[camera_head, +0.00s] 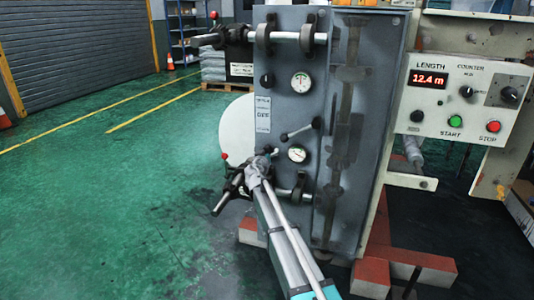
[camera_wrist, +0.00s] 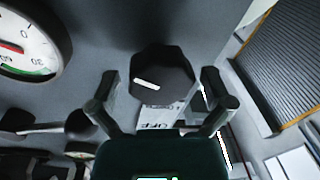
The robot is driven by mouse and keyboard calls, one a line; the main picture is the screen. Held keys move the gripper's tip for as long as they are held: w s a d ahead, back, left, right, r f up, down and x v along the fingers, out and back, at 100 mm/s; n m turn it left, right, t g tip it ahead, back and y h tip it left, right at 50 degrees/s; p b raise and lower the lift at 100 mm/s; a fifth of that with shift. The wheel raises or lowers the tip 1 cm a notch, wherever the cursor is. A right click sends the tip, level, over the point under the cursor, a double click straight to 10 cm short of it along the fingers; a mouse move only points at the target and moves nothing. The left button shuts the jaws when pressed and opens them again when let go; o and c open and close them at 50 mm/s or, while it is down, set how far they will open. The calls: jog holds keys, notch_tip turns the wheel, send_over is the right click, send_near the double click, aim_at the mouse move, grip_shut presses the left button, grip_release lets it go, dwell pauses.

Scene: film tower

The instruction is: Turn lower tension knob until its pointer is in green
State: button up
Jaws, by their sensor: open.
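The lower tension knob (camera_wrist: 162,75) is dark and faceted with a white mark, and shows in the wrist view. My gripper (camera_wrist: 160,84) is open, with one finger on each side of the knob; I cannot tell whether either finger touches it. In the head view my gripper (camera_head: 262,160) is at the lower left of the grey panel and hides this knob. The lower gauge (camera_head: 297,154) is just right of it. In the wrist view this gauge (camera_wrist: 30,40) is cut off at the upper left; its red pointer lies apart from the green arc on the rim.
The upper knob (camera_head: 267,80) and upper gauge (camera_head: 301,82) are higher on the panel. A lever (camera_head: 300,130) sticks out just above the lower gauge. A roller bar (camera_head: 290,193) lies just below. The green floor (camera_head: 120,200) at the left is clear.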

jog(key=c, duration=1)
jog(key=shift+c, duration=0.2)
jog(key=shift+n, duration=0.4)
jog(key=n, duration=0.5)
jog(key=shift+p, duration=0.4)
jog(key=n+g, duration=0.1)
jog(key=n, duration=0.4)
jog(key=shift+a, duration=0.1)
jog(key=n+h, duration=0.1)
jog(key=n, duration=0.5)
jog(key=shift+f, duration=0.1)
jog(key=n+h, duration=0.1)
jog(key=n, duration=0.4)
